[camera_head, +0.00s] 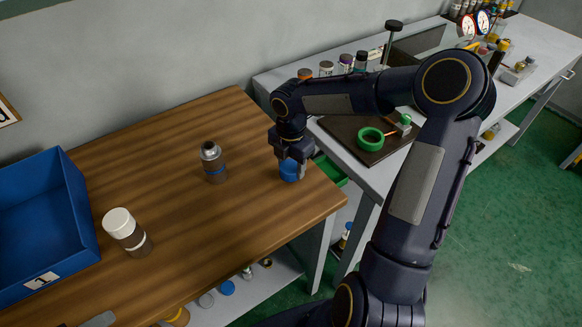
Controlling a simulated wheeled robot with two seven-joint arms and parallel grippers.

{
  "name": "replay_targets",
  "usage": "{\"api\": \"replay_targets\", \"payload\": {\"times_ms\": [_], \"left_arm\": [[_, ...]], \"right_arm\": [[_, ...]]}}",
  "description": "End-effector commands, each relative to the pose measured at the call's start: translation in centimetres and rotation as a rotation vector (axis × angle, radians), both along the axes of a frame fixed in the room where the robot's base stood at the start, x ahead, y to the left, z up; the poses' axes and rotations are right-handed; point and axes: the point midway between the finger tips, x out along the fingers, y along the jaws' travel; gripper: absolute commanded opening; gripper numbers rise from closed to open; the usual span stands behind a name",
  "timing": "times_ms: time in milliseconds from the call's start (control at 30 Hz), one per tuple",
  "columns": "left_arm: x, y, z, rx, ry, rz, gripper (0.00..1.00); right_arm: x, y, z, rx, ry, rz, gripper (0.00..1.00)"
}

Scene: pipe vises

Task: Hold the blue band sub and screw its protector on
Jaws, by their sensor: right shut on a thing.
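The blue band sub (215,172) stands upright on the wooden table, a grey metal cylinder with a blue ring and a narrower bare top. My right gripper (291,163) points down near the table's right edge, to the right of the sub and apart from it. It is shut on a blue cap, the protector (290,173). The fingers hide part of the protector, and I cannot tell whether it touches the table. My left gripper is not in view.
Another sub with a white cap and white band (127,232) stands at the left. A blue bin (72,188) stands beyond it. A grey bench (352,165) with a green ring (371,139) on a dark plate lies right of the table. The table between the two subs is clear.

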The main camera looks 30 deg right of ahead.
Motion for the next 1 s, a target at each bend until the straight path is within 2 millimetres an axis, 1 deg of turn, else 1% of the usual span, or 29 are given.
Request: {"api": "replay_targets", "payload": {"times_ms": [33,67,167,333,500,633,800,1000], "left_arm": [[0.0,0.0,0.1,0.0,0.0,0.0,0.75],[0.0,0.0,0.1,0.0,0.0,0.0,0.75],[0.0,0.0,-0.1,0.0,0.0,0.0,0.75],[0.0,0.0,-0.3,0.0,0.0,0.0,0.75],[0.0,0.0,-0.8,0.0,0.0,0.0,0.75],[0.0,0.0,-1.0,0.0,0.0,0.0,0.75],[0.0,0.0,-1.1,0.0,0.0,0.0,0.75],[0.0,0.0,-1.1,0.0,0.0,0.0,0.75]], "right_arm": [[0.1,0.0,1.0,-0.001,-0.006,-0.001,0.28],[0.1,0.0,1.5,0.0,-0.006,-0.002,0.28],[-1.3,0.8,3.4,-0.004,-0.007,0.0,0.28],[-4.3,2.6,7.6,-0.005,-0.008,0.001,0.28],[-7.9,4.9,9.3,-0.004,-0.006,0.002,0.28],[-10.0,6.2,10.3,-0.002,-0.005,0.001,0.28],[-11.5,7.1,11.1,-0.001,-0.001,0.0,0.28],[-11.9,7.4,11.3,0.001,-0.001,0.0,0.28]]}}
